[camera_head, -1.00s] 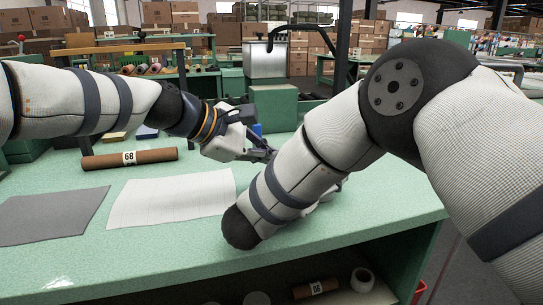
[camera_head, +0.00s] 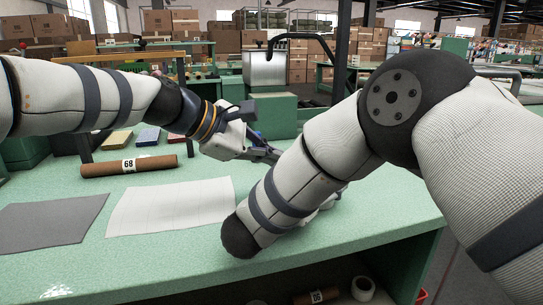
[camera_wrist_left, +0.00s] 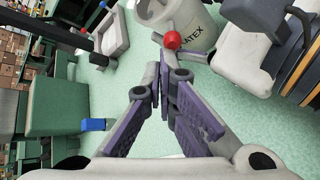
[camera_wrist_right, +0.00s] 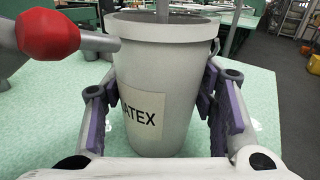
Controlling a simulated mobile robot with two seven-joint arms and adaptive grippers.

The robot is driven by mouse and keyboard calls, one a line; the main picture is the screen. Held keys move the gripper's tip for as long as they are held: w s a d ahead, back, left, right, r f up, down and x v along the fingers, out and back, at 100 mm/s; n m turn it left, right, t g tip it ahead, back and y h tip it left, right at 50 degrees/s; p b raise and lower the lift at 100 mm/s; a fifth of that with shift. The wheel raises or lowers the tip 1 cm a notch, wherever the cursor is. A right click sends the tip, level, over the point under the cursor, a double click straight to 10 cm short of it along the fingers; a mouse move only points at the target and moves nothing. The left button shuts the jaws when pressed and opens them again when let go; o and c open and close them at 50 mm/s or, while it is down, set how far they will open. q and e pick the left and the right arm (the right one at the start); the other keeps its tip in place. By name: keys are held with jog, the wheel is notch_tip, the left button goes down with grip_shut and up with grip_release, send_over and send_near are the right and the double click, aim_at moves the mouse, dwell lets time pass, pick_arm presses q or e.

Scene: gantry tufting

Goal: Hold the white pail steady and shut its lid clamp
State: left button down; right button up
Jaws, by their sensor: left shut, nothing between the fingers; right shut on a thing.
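The white pail (camera_wrist_right: 150,80) with a LATEX label stands upright between the fingers of my right gripper (camera_wrist_right: 158,100), which is shut on its sides. A grey lever with a red knob (camera_wrist_right: 48,36) reaches in at the pail's left. The left wrist view shows the pail (camera_wrist_left: 201,38) and the red knob (camera_wrist_left: 172,40) at the top. My left gripper (camera_wrist_left: 164,72) is shut and empty, its fingertips just short of the knob. I cannot tell if they touch the lever. In the head view, my left gripper (camera_head: 264,153) points behind my right arm, which hides the pail.
On the green table (camera_head: 190,250) lie a white sheet (camera_head: 170,205), a grey sheet (camera_head: 50,218) and a brown roll marked 68 (camera_head: 130,166). A blue block (camera_wrist_left: 95,124) stands by a green box.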

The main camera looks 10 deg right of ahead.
pick_arm(q)
jog(key=shift+d+r, duration=0.1)
jog(key=shift+r, duration=0.65)
pick_arm(e)
jog(key=shift+f, duration=0.1)
pick_arm(q)
notch_tip(320, 180, down, 2)
jog(key=w+a, duration=0.2)
jog(key=s+a+r, duration=0.1)
jog(key=a+r, duration=0.4)
jog(key=r, duration=0.2)
jog(key=shift+s+a+r, duration=0.2)
jog(key=shift+s+r, duration=0.15)
jog(key=shift+s, duration=0.05)
pick_arm(e)
jog(key=o, duration=1.7)
